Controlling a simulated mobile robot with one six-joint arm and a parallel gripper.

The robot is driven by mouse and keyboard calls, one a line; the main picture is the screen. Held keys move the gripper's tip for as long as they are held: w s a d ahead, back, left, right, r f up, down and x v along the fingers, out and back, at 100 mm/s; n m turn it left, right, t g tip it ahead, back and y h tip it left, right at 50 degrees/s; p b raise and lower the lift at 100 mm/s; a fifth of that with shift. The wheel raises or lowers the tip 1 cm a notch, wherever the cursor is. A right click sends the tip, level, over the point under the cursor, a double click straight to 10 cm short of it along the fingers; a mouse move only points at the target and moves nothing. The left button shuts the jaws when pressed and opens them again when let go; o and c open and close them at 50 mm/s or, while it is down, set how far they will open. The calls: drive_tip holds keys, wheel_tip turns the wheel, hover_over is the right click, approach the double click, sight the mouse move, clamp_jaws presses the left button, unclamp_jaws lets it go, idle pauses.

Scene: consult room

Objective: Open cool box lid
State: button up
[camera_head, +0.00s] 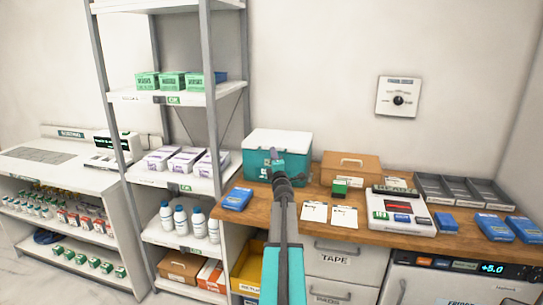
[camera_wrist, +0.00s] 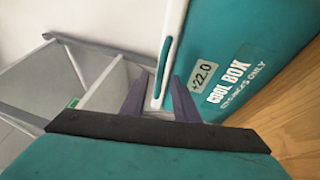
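The cool box (camera_head: 258,166) is a teal box with a white lid (camera_head: 285,142), standing at the left end of the wooden counter. Its lid looks shut. In the wrist view the teal wall of the cool box (camera_wrist: 245,35) shows a "+22.0" display and "COOL BOX" lettering. The white lid edge (camera_wrist: 181,22) runs beside it, with a teal strip like a handle (camera_wrist: 163,68) along it. My gripper (camera_head: 275,160) is at the front of the box. In the wrist view its two dark fingers (camera_wrist: 160,100) are apart, with the white edge between them; contact is unclear.
A brown carton (camera_head: 350,166) stands right of the cool box. A blue pack (camera_head: 237,199) lies in front at left. White cards (camera_head: 328,213) and grey trays (camera_head: 460,190) are on the counter (camera_head: 290,192). A metal shelf rack (camera_head: 215,125) stands close at left.

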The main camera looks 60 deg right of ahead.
drive_tip(key=shift+x, duration=0.95)
clamp_jaws()
